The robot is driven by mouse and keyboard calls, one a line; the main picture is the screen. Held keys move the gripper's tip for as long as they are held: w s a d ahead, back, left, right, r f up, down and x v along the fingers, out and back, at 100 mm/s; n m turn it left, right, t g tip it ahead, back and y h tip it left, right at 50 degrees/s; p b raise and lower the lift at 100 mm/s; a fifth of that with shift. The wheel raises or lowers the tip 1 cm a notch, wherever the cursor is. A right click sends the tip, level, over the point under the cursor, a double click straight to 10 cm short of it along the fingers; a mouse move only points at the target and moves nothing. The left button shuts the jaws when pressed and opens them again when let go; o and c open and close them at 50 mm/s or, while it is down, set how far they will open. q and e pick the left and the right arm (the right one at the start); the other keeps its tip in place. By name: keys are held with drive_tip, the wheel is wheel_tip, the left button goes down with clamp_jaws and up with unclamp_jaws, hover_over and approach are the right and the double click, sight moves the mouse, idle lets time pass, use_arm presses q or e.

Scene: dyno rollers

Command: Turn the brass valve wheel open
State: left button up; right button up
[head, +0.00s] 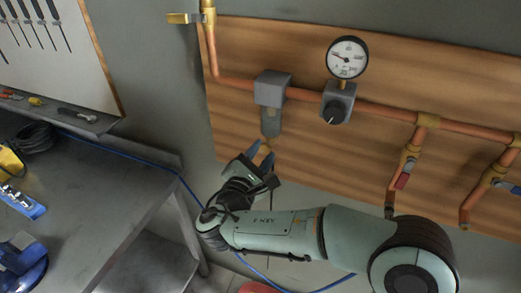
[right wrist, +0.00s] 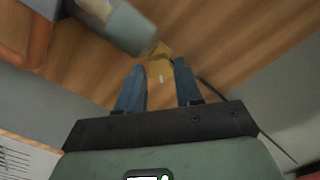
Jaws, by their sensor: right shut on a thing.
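My right gripper (head: 262,158) reaches up to the wooden panel from below. Its two blue fingers are shut on a small brass piece (head: 267,146) under the grey hanging bowl (head: 271,122). In the right wrist view the brass piece (right wrist: 160,66) sits between the fingertips (right wrist: 160,88), just beyond the end of the grey bowl (right wrist: 125,25). I cannot tell whether this piece is wheel-shaped, as the fingers hide part of it. Another brass fitting with a flat handle (head: 186,18) is at the panel's upper left corner. My left gripper is not in view.
A copper pipe (head: 380,107) crosses the panel.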

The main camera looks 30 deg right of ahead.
drive_tip(key=shift+n, duration=0.3)
idle(0.4)
drive_tip(key=o, duration=1)
drive_tip(key=b+v, duration=0.1)
drive_tip(key=v, duration=1.2)
drive_tip(key=shift+s+a+b, duration=0.1)
drive_tip(key=shift+s+b, duration=0.1)
drive_tip(key=shift+b, duration=0.1)
